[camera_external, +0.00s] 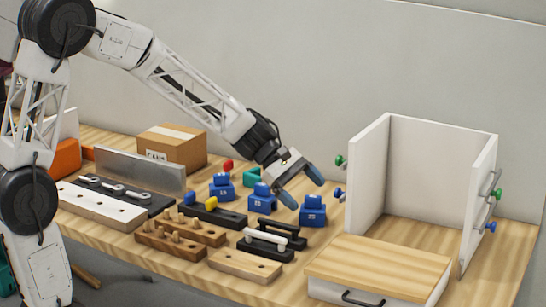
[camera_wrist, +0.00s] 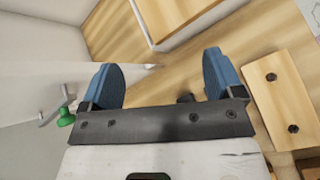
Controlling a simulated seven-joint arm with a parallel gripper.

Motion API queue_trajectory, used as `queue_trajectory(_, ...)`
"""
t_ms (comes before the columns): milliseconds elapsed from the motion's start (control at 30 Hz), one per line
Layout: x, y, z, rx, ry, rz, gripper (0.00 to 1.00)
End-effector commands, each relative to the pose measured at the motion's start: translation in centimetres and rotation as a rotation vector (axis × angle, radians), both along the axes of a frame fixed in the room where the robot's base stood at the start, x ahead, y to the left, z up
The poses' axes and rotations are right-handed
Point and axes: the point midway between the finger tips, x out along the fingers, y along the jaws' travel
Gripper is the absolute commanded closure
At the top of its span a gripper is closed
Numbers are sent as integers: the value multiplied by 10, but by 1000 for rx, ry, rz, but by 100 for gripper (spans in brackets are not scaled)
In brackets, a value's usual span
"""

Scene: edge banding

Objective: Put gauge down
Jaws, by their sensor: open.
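My gripper (camera_external: 301,187) is open above the table, just above and behind the blue labelled blocks and to the left of the white cabinet. In the wrist view its two blue fingertips (camera_wrist: 163,80) are spread wide and nothing is gripped between them. Three blue labelled blocks (camera_external: 313,214) stand in a slanting row on the table below the gripper. I cannot tell which thing is the gauge. A small teal-green bracket (camera_external: 252,177) lies behind the blocks, partly hidden by the arm.
Black handles (camera_external: 266,247), wooden peg blocks (camera_external: 187,228) and a drilled wooden strip (camera_external: 245,264) fill the front. A cardboard box (camera_external: 172,147) stands behind.

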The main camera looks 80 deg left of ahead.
Motion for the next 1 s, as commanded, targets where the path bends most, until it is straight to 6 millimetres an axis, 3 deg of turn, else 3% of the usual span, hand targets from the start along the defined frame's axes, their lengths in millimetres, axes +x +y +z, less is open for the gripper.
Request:
queue_trajectory(33, -12, -21, 11, 52, -15, -65, 13)
queue_trajectory(200, -54, -74, 24, 222, -44, -285, 13)
queue_trajectory(500, -136, -144, 37, 516, -111, -678, 13)
queue_trajectory(700, -193, -174, 41, 710, -164, -937, 13)
queue_trajectory(1000, -273, -196, 41, 998, -247, -1314, 13)
